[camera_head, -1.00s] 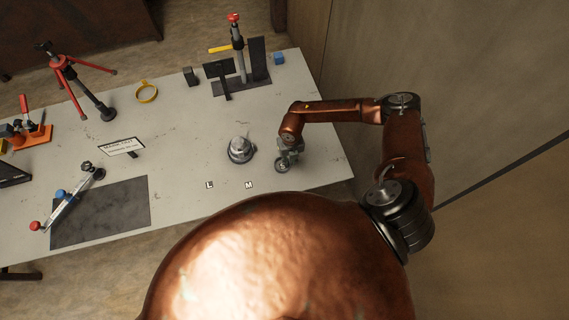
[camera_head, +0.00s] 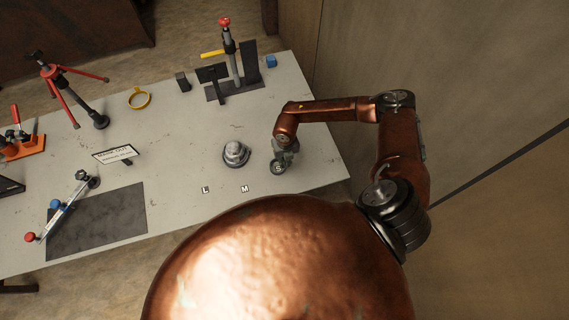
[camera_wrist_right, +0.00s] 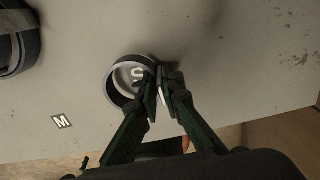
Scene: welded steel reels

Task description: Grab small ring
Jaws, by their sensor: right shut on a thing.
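The small ring (camera_wrist_right: 112,92) is a grey steel ring around a label marked S in the right wrist view. My right gripper (camera_wrist_right: 160,84) is shut on the ring's wall on its right side, one finger inside and one outside. In the head view my right gripper (camera_head: 280,166) is low over the table's right part, and the ring there is small and partly hidden by it. Whether the ring touches the table is hard to tell. My left gripper is not in view.
A stack of grey reels (camera_head: 235,152) stands left of my right gripper; its edge shows in the wrist view (camera_wrist_right: 18,40). Labels L (camera_head: 206,190) and M (camera_head: 244,189) lie on the table (camera_head: 180,150). A clamp stand (camera_head: 232,60) is behind. The table's right edge is close.

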